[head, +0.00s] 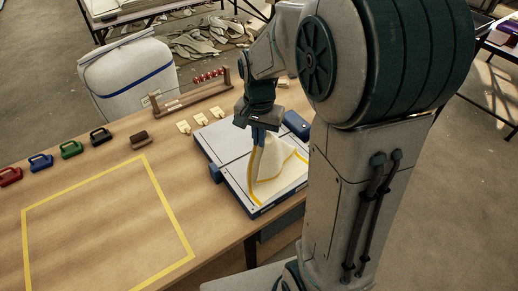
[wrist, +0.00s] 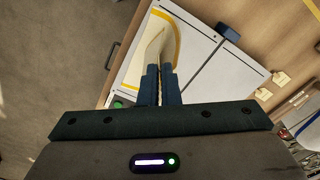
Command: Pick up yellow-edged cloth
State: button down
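The cream cloth with a yellow edge (head: 280,168) lies partly on a white folding board (head: 225,140). One part of it is raised in a fold up to my gripper (head: 259,136). My gripper is shut on this part of the cloth, just above the board. In the wrist view the cloth (wrist: 155,45) runs up between the two blue fingers (wrist: 160,84), which stand close together with a thin strip of cloth between them. My arm hides the right part of the board and perhaps some of the cloth.
Blue blocks (head: 216,173) sit at the board's edges. Several cream tags (head: 201,119) and a wooden rack with red beads (head: 190,94) stand behind it. A yellow-taped square (head: 110,225) encloses bare table.

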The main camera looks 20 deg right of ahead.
notch_tip(320, 180, up, 22)
dwell(0.6)
